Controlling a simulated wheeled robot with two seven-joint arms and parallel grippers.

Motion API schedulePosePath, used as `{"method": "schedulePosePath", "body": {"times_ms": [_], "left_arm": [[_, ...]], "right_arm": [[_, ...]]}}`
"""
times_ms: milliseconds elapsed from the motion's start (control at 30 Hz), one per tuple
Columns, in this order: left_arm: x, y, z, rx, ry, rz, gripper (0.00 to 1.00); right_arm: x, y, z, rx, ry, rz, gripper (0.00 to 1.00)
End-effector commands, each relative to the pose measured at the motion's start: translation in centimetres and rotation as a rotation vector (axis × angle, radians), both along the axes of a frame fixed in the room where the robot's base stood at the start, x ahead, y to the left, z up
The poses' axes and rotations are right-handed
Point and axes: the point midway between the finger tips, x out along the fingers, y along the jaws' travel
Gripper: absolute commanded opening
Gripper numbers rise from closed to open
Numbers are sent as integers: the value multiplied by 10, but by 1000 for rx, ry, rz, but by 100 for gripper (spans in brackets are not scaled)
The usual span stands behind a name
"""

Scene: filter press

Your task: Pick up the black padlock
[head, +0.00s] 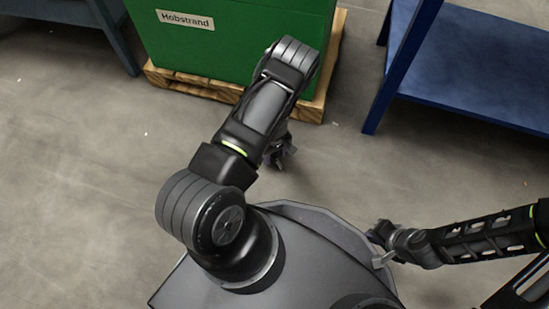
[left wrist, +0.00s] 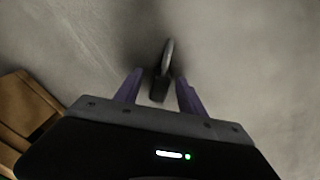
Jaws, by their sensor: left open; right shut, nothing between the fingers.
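The black padlock (left wrist: 159,88) shows in the left wrist view as a small dark body with a grey shackle pointing up the picture, over the grey floor. It lies in the gap between the two purple-looking fingers of my left gripper (left wrist: 160,92), which is open. I cannot tell whether either finger touches it. In the head view my left gripper (head: 280,156) hangs low near the floor, partly behind my arm, and I cannot make out the padlock there. My right gripper (head: 381,248) is shut and empty at the lower right.
A green cabinet (head: 232,35) labelled Hobstrand stands on a wooden pallet (head: 190,85) close beyond my left gripper. The pallet edge also shows in the left wrist view (left wrist: 22,105). A blue table (head: 480,62) stands at the upper right. The floor at left is clear.

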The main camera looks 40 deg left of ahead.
Motion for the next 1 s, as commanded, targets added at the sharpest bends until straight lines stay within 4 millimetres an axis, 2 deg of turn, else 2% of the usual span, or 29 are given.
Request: {"method": "schedulePosePath", "body": {"times_ms": [500,1000], "left_arm": [[0,0,1,0,0,0,46],[0,0,1,0,0,-1,6]], "right_arm": [[0,0,1,0,1,0,0],[-1,0,1,0,1,0,0]]}}
